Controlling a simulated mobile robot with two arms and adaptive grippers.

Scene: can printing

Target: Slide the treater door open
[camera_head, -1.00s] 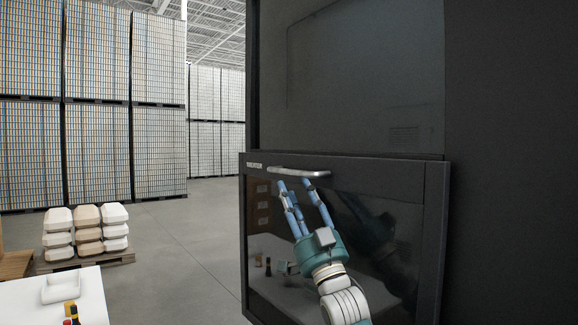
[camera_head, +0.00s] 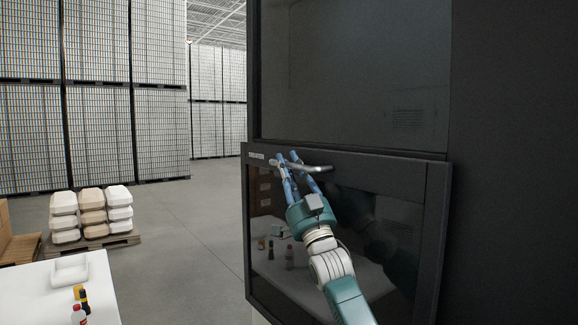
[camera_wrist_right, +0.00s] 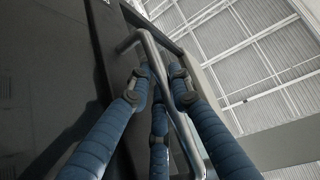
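The treater door (camera_head: 400,176) is a dark panel with a black frame and a glossy window on the lower front of the treater (camera_head: 350,70). A metal bar handle (camera_head: 318,168) runs along its top edge. My right gripper (camera_head: 286,158) is at the left part of this handle, with its blue fingers reaching up across the bar. In the right wrist view, the handle (camera_wrist_right: 184,120) runs between the parted fingers of my right gripper (camera_wrist_right: 160,75). No firm closing on the bar shows. My left gripper is not in view.
A white table (camera_head: 98,290) with bottles (camera_head: 79,314) and a white tray (camera_head: 70,270) stands at the lower left. Tall can pallets (camera_head: 98,110) stand farther back. Grey floor lies open between.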

